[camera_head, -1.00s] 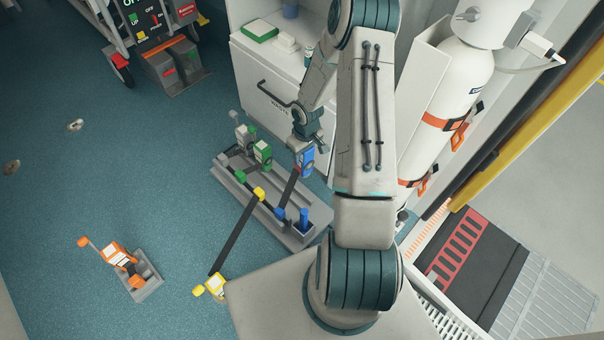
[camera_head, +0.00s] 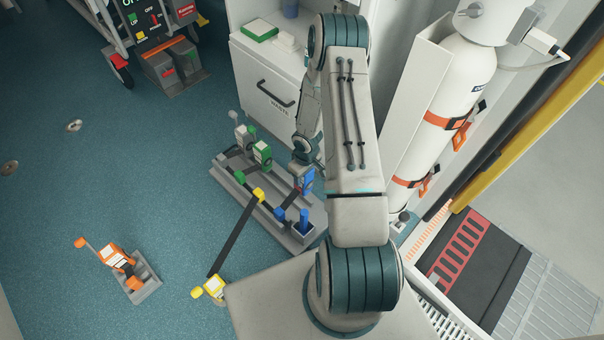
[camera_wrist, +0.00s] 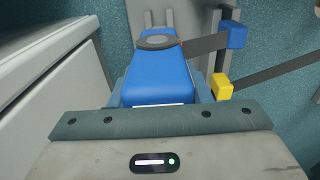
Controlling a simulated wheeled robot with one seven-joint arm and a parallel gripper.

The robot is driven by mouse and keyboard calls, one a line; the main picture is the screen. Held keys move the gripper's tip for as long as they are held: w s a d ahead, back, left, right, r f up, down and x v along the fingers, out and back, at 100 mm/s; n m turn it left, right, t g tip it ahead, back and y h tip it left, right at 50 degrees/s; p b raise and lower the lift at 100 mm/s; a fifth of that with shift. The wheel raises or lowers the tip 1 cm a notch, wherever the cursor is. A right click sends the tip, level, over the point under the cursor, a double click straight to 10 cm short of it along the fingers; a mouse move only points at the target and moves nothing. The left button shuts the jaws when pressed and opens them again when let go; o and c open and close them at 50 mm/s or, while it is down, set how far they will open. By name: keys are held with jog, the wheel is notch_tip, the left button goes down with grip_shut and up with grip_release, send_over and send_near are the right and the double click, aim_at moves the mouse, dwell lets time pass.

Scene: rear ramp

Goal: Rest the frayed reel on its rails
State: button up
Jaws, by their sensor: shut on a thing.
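My gripper (camera_head: 304,170) is shut on a blue reel (camera_head: 307,183) over the right part of a grey floor rack (camera_head: 262,222). In the wrist view the blue reel (camera_wrist: 158,80) sits between the fingers, with a dark strap (camera_wrist: 205,45) running right to a blue end piece (camera_wrist: 237,35). A small red mark shows where the strap leaves the reel, possibly the fray. Two pale grey parallel bars (camera_wrist: 158,18), perhaps rails, show beyond the reel. Whether the reel touches the rack cannot be told.
Green (camera_head: 262,153) and white (camera_head: 243,135) reels stand on the rack. A yellow reel (camera_head: 212,288) lies on the floor, its strap reaching the rack. An orange reel (camera_head: 115,256) sits in a separate holder. A white waste cabinet (camera_head: 262,75) stands close behind.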

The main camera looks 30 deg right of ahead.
jog(key=shift+f+b, duration=3.1)
jog(key=shift+f, duration=1)
jog(key=o, duration=1.5)
jog(key=shift+c, duration=0.2)
notch_tip(320, 180, up, 14)
jog(key=p, duration=0.6)
jog(key=shift+s, duration=0.1)
